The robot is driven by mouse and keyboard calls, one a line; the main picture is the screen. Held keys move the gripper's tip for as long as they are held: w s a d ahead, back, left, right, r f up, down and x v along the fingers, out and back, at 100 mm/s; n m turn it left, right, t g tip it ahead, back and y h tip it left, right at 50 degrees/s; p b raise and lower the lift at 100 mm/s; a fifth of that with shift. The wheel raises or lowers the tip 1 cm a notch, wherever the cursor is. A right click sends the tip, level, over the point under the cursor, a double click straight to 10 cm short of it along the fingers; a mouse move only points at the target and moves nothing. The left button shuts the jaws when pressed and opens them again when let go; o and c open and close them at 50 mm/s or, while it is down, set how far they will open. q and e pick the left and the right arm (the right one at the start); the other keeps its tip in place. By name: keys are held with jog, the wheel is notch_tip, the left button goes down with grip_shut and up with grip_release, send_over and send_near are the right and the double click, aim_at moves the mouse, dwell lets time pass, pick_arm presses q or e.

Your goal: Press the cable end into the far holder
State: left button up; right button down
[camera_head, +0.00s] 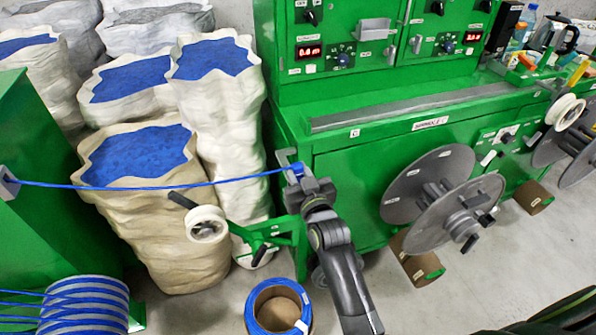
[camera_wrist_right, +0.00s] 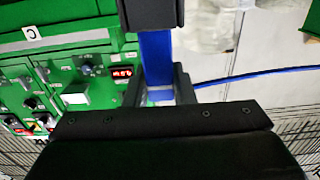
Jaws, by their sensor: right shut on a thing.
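The blue cable (camera_head: 150,187) runs nearly straight from a grey bracket (camera_head: 8,184) on the green cabinet at the left to my right gripper (camera_head: 299,172). My right gripper is shut on the blue cable end, beside a grey holder (camera_head: 284,157) at the left corner of the green machine. In the right wrist view, the blue end piece (camera_wrist_right: 156,58) sits between dark parts, and the cable (camera_wrist_right: 250,76) leaves to the right. The fingers hide part of the end, so I cannot tell whether it is seated in the holder. My left gripper is not in view.
The green machine (camera_head: 400,155) stands behind my right gripper, with grey reel discs (camera_head: 428,185) at its right. Sacks of blue granules (camera_head: 140,155) stand at the left. A white roll (camera_head: 207,224) on a green arm and a blue cable coil (camera_head: 278,308) are below.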

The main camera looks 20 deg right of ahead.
jog(key=shift+f+b, duration=0.7)
jog(key=shift+f, duration=0.4)
dwell(0.3)
jog(key=c, duration=1.1)
grip_release()
jog(key=shift+c, duration=0.2)
jog(key=shift+s, duration=0.1)
jog(key=s+b, duration=0.2)
jog(key=s, duration=0.6)
jog(key=shift+w+d, duration=0.1)
